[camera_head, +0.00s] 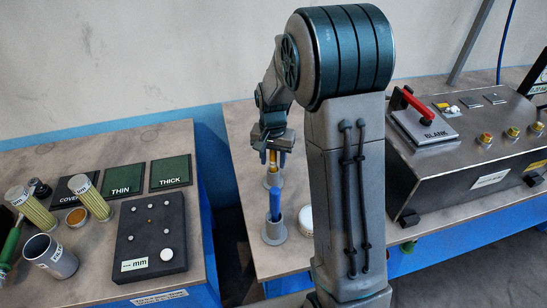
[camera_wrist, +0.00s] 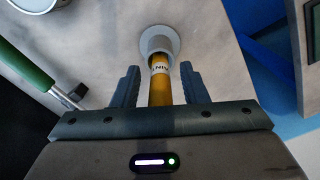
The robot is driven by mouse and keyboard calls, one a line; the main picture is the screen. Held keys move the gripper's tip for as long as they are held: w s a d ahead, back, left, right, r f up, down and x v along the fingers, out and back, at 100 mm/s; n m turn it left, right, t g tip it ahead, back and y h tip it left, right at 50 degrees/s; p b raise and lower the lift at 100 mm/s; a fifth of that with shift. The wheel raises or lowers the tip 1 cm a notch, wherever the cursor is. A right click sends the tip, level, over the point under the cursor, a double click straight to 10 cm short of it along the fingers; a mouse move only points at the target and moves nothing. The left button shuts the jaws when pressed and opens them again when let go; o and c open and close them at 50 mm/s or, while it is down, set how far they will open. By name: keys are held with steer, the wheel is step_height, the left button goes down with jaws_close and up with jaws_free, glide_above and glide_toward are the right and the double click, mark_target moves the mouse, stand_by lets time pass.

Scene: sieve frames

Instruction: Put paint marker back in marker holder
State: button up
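The yellow-orange paint marker (camera_wrist: 160,88), with a white lettered band, stands between my gripper's fingers in the wrist view. Its far end is in the mouth of a grey round marker holder (camera_wrist: 158,40); how deep it sits I cannot tell. My gripper (camera_wrist: 160,85) is open around the marker, with a gap beside each finger. In the head view, my gripper (camera_head: 272,150) is over the rear holder (camera_head: 272,181), with a little of the yellow marker (camera_head: 273,160) showing.
A blue marker (camera_head: 275,204) stands in a front grey holder (camera_head: 273,233), beside a white round lid (camera_head: 306,221). A green-handled tool (camera_wrist: 24,55) lies at the left in the wrist view. A steel control box (camera_head: 470,150) stands at the right. A gap separates the two benches.

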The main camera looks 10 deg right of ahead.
step_height(320, 180, up, 11)
steer(key=shift+r+b, duration=0.15)
steer(key=shift+b, duration=0.2)
steer(key=shift+s+r, duration=0.25)
steer(key=shift+r, duration=0.35)
steer(key=s+n+t, duration=0.3)
steer(key=s+n, duration=0.3)
steer(key=s, duration=1.5)
steer(key=shift+s+d+r, duration=0.15)
steer(key=shift+s+r, duration=0.15)
steer(key=shift+r, duration=0.1)
